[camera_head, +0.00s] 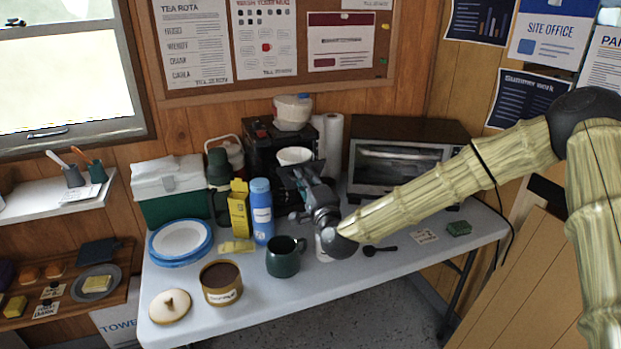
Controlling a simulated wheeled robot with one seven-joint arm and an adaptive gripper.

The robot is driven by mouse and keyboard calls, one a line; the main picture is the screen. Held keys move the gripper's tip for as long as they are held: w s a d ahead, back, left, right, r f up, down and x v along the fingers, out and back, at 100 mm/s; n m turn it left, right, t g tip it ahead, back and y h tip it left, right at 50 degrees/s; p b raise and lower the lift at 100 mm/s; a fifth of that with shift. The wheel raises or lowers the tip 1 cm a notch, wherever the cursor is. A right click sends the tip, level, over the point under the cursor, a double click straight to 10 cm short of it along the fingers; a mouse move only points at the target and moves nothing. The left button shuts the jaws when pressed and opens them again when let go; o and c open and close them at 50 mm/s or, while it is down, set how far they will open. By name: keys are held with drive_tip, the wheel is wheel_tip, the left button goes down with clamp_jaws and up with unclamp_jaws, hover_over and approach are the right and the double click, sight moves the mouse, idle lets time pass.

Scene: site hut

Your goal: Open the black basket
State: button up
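A black coffee maker (262,144) stands at the back of the table. A white, cup-shaped thing that looks like a paper filter (295,156) shows at its front. The black part around and below this looks like the basket (284,171), but my gripper hides much of it. I cannot tell whether the basket is out from the machine. My gripper (308,180) is right in front of the coffee maker, overlapping the basket area in the picture. Whether it touches the basket, and how far its fingers are apart, is not clear.
A toaster oven (400,158) and paper towel roll (333,138) stand right of the coffee maker. A blue bottle (261,212), yellow box (239,209) and dark green mug (285,258) crowd the left and front. The table's front right (375,268) is mostly clear.

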drive_tip(key=o, duration=0.5)
drive_tip(key=v, duration=1.2)
